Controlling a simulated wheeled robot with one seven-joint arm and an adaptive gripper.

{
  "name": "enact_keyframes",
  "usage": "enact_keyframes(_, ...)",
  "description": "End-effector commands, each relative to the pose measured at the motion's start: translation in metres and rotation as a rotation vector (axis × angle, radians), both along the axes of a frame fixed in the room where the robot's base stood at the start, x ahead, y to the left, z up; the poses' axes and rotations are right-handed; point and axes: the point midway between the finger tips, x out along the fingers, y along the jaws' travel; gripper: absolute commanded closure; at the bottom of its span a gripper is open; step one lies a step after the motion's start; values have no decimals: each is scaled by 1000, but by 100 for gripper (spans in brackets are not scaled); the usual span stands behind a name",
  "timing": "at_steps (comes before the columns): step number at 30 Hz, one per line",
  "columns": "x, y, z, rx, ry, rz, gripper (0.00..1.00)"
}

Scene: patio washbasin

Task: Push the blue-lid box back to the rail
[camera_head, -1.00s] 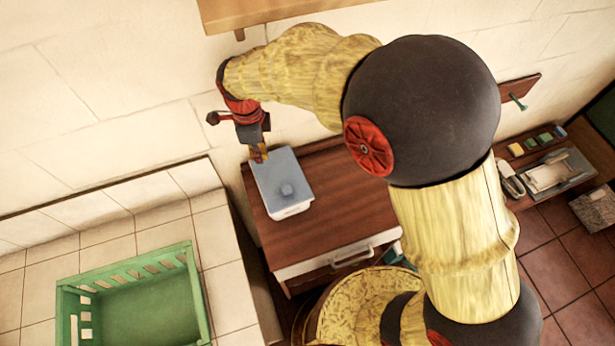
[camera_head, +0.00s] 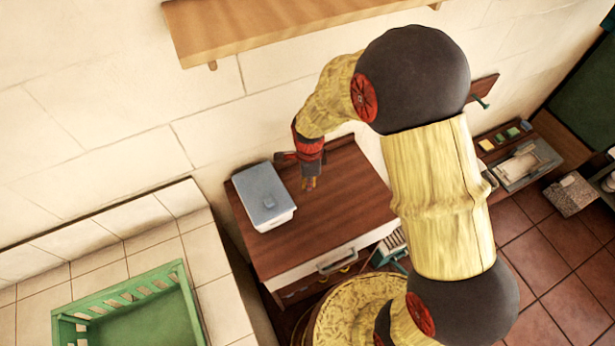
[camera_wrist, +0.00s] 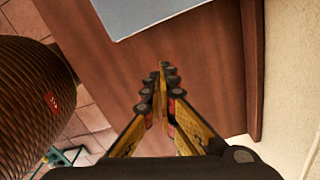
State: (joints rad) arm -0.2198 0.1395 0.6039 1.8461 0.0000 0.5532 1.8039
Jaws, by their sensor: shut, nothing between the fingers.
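In the wrist view the fingers (camera_wrist: 163,68) are shut and empty above bare wood. Part of the lid (camera_wrist: 145,14) shows at the top, and the raised rail (camera_wrist: 253,65) runs along the right.
A green crate (camera_head: 140,300) stands on the tiled counter (camera_head: 212,265) at left. A wooden shelf (camera_head: 290,22) is on the wall above. The right part of the cabinet top is clear.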

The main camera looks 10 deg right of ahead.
Motion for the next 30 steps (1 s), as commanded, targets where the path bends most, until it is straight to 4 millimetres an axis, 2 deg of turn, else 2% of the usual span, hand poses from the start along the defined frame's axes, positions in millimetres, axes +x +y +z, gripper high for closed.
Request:
enact_keyframes(3,-1,0,-25,-1,4,0,100)
enact_keyframes(6,1,4,-38,0,0,2,100)
enact_keyframes(9,1,21,-35,0,-1,5,100)
enact_keyframes(15,1,38,-36,0,-1,2,100)
enact_keyframes(27,1,41,-36,0,-1,0,100)
enact_keyframes(30,1,47,-36,1,-2,2,100)
